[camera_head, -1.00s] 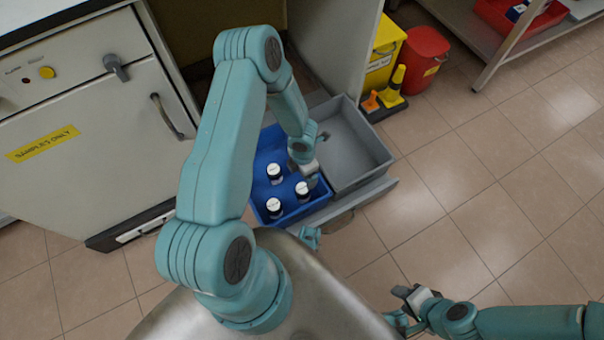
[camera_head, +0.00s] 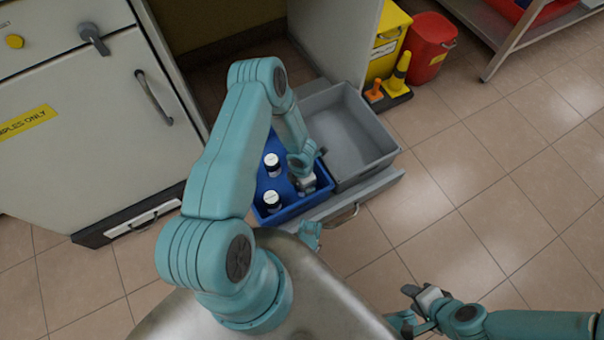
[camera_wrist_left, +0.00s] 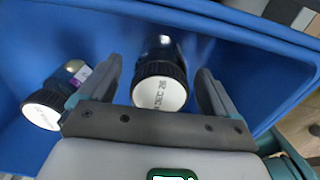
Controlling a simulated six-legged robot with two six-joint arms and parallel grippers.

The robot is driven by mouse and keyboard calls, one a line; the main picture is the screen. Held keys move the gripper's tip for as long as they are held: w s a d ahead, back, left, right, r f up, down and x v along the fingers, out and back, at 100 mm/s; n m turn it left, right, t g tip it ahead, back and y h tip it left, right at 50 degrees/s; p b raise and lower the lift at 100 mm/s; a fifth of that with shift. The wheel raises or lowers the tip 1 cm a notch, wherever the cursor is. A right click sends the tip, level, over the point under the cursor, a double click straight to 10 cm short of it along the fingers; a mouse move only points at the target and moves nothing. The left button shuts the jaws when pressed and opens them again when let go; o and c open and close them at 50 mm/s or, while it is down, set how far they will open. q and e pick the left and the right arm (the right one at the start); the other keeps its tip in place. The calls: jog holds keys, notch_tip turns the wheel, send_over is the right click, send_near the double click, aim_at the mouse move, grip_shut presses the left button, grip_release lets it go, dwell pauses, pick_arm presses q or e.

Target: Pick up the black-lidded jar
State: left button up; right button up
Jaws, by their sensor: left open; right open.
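The blue bin (camera_head: 262,216) holds jars with black ridged lids and white labels on top. Two jars, an upper one (camera_head: 272,160) and a lower one (camera_head: 271,200), show left of my left gripper (camera_head: 307,184), which reaches into the bin's right side. In the left wrist view, one black-lidded jar (camera_wrist_left: 160,88) is between the open fingers of my left gripper (camera_wrist_left: 158,78), with a gap on each side. Another jar (camera_wrist_left: 45,105) is outside the left finger. My right gripper (camera_head: 410,303) is open and empty above the floor at lower right.
A grey empty bin (camera_head: 350,140) sits right of the blue bin in the pulled-out drawer (camera_head: 370,195). A white cabinet (camera_head: 90,125) stands at left. Yellow (camera_head: 385,45) and red (camera_head: 430,48) containers are behind. The tiled floor at right is clear.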

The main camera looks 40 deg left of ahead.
pick_arm(q)
jog(key=shift+f, duration=0.45)
jog(key=shift+r, duration=0.15)
jog(key=c, duration=1.2)
jog(key=shift+r, duration=0.1)
jog(key=shift+c, duration=0.2)
